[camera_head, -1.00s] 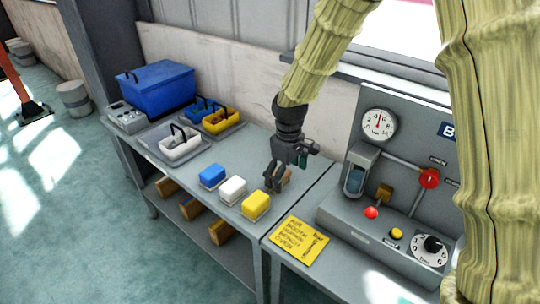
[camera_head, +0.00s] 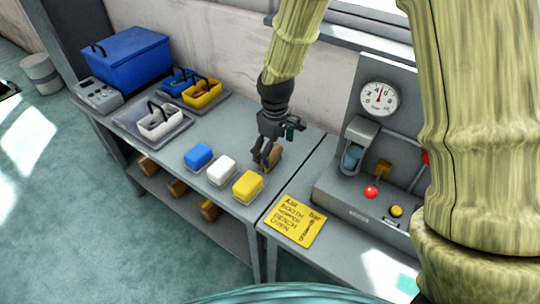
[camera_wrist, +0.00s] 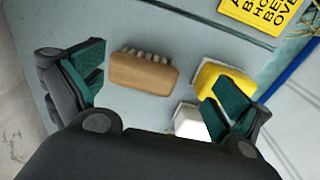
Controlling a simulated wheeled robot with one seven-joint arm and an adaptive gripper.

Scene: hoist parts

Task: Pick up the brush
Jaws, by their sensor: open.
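The brush is a wooden block with pale bristles. In the wrist view the brush (camera_wrist: 143,74) lies on its side on the bench top, between my open fingers and beyond their tips, nearer the left one. In the head view the brush (camera_head: 276,156) shows partly behind my gripper. My gripper (camera_head: 264,163) hangs pointing down over the bench, beside the yellow block. In the wrist view my gripper (camera_wrist: 165,85) is open and empty, its green-padded fingers spread wide. I cannot tell its exact height above the brush.
A yellow block (camera_head: 247,185) stands close to the gripper, with a white block (camera_head: 221,170) and a blue block (camera_head: 198,156) to its left. Small bins stand on a tray (camera_head: 127,121). A gauge panel (camera_head: 352,208) and yellow sign (camera_head: 292,222) are at right.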

